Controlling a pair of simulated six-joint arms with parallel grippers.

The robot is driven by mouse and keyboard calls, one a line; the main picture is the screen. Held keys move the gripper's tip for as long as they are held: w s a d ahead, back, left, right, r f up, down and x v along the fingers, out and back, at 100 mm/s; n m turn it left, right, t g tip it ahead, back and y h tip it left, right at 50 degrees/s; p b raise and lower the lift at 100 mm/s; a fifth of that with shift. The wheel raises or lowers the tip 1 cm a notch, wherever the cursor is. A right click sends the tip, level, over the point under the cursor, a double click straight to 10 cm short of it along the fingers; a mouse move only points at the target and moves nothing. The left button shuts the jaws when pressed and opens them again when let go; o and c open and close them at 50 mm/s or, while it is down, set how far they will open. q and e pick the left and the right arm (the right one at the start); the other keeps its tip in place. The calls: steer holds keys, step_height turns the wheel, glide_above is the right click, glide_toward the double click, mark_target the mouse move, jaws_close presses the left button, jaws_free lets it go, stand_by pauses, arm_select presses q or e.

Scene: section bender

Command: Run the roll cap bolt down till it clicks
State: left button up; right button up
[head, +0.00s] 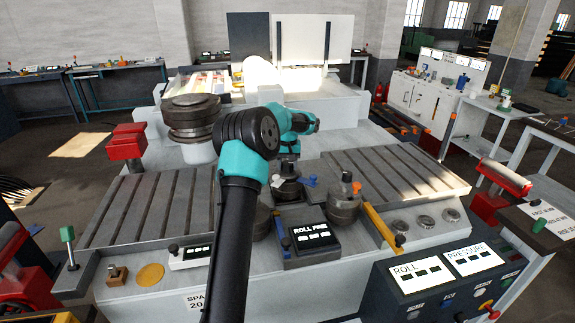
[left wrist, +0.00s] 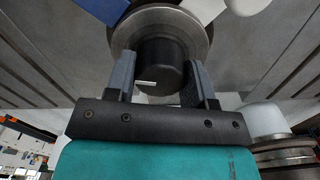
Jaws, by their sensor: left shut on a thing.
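My left gripper (head: 288,166) reaches down over the middle roll (head: 288,190) on the machine's bed. In the left wrist view, the gripper's two fingers (left wrist: 159,82) are shut on a dark round bolt head (left wrist: 160,58) with a short white mark on its face. The bolt head sits at the centre of a grey metal roll cap (left wrist: 203,38). In the head view the gripper mostly hides the bolt. My right gripper is not in view.
A second roll (head: 343,207) with a dark post stands close to the right. A taller stack of discs (head: 190,112) stands to the left. A yellow bar (head: 384,225) and a small display (head: 312,236) are in front. Slotted bed plates (head: 395,172) on both sides are clear.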

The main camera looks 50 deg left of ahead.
mark_target(288, 163)
arm_select(q)
steer(key=m, duration=1.3)
steer(key=shift+m, duration=0.4)
steer(key=o, duration=0.9)
step_height(288, 163, up, 18)
steer(key=shift+f, duration=0.25)
steer(key=shift+f, duration=0.1)
stand_by(0.5)
